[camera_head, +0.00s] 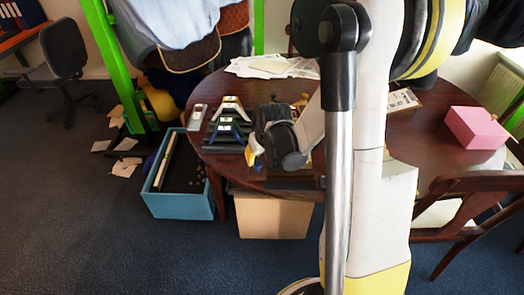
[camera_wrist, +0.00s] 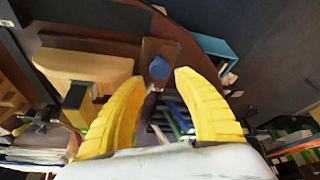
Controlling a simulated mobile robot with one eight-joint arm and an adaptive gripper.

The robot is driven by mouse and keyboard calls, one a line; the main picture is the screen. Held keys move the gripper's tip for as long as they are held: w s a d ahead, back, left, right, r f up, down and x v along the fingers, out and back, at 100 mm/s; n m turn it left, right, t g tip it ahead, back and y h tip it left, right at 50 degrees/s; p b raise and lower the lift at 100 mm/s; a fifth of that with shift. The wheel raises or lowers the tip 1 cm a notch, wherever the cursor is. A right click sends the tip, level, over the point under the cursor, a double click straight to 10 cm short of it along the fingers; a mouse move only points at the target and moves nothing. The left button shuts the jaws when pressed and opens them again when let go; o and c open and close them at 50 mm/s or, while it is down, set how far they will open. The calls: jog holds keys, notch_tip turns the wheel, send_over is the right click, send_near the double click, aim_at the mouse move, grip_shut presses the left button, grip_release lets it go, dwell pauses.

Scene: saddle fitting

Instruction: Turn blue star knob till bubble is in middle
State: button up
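A small blue knob (camera_wrist: 159,68) shows in the wrist view on a brown block (camera_wrist: 158,48); its star shape is too small to make out. My gripper (camera_wrist: 160,77) is open, its two yellow fingers spread, with the knob showing between and beyond the tips. I see no clear contact between finger and knob. In the head view my gripper (camera_head: 252,156) is low over the near left part of the round table, and the knob cannot be made out there. No bubble or level vial can be made out in either view.
Several dark stands with pale sloping sides (camera_head: 228,115) are on the dark round table (camera_head: 300,90) beside my gripper. Papers (camera_head: 272,67) lie at the back and a pink box (camera_head: 475,127) at the right. A blue crate (camera_head: 180,204) stands on the floor. A tan wooden piece (camera_wrist: 85,65) is left of the knob.

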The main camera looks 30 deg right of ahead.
jog(key=v, duration=0.7)
dwell(0.9)
